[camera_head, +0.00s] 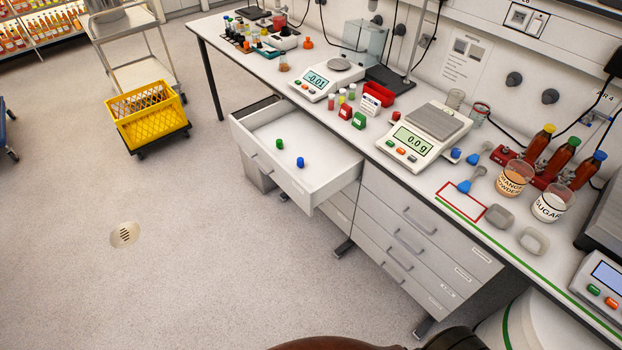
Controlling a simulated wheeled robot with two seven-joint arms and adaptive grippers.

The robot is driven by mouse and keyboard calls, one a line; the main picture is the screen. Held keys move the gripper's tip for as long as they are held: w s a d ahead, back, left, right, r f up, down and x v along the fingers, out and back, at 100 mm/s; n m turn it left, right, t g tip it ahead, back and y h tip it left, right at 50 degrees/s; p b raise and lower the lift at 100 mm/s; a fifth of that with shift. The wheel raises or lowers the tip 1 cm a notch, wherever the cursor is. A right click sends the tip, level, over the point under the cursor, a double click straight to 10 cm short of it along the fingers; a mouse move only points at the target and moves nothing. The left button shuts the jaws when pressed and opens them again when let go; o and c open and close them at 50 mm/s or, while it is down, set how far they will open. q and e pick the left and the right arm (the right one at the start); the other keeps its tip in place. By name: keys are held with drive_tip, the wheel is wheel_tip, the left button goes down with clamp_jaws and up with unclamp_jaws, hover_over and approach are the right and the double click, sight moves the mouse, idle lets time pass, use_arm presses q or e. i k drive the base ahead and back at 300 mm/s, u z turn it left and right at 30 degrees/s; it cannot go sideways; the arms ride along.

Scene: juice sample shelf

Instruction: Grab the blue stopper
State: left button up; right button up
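A small blue stopper (300,162) stands in the open white drawer (265,172), near the middle of its floor. A green stopper (279,144) stands beside it, a little farther left, apart from it. Another small blue piece (456,154) lies on the bench beside the right-hand scale; I cannot tell whether it is a stopper. Neither of my grippers is in view.
The bench (390,150) above the drawer holds a scale (423,133), a second scale (332,78), small coloured blocks, beakers and capped bottles (560,158). A yellow crate (148,125) stands on a trolley at left. The drawer is otherwise empty. The floor before it is clear.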

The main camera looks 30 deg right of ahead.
sight(301, 161)
drive_tip(key=k, duration=0.65)
drive_tip(key=z, duration=1)
drive_tip(key=i, duration=1.25)
drive_tip(key=u, duration=0.35)
